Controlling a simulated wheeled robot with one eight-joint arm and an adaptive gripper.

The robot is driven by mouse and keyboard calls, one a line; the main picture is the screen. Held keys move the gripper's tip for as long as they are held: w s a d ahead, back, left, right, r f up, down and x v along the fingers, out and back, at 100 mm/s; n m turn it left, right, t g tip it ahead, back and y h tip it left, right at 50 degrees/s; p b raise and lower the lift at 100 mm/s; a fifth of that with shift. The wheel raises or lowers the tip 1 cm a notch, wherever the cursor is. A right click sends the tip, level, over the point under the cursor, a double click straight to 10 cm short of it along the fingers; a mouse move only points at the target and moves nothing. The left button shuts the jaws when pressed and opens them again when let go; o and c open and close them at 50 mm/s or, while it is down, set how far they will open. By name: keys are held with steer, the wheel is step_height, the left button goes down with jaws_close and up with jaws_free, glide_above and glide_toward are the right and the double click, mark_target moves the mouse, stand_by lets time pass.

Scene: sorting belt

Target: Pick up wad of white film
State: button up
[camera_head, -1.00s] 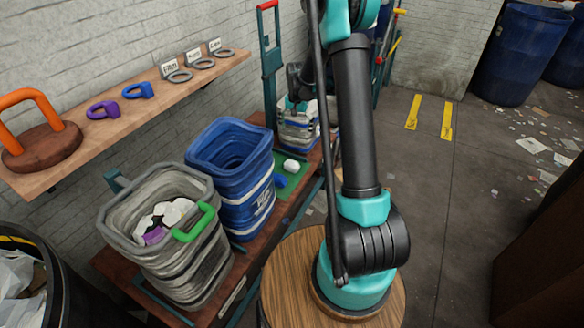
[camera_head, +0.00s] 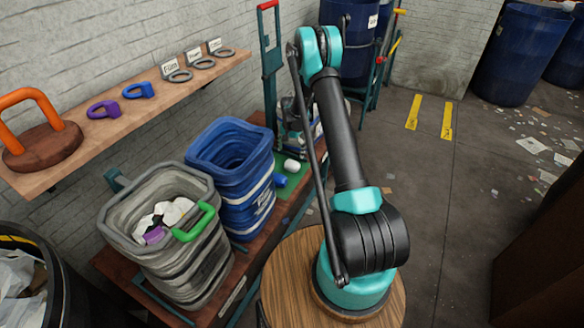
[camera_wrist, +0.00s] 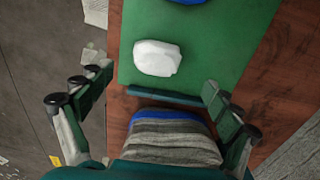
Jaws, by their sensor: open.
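The wad of white film (camera_wrist: 157,58) is a small, pale, rounded lump lying on a green mat (camera_wrist: 215,55). In the head view the wad (camera_head: 291,165) lies near a blue item (camera_head: 280,181) on the bench. In the wrist view my gripper (camera_wrist: 155,92) is open and empty, with its fingers wide apart. The wad lies ahead of the fingertips, roughly centred between them in the picture, and is not held. In the head view my gripper is partly hidden at the far end of the bench.
A grey bin (camera_head: 165,240) with white and purple pieces and a blue bin (camera_head: 232,165) stand on the bench. A grey container with a blue rim (camera_wrist: 170,140) lies low between my fingers in the wrist view. A shelf (camera_head: 130,115) runs along the wall.

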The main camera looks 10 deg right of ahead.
mark_target(292, 163)
steer(key=f, duration=0.8)
steer(key=shift+w+d, duration=0.1)
steer(key=shift+d, duration=0.2)
steer(key=c, duration=0.8)
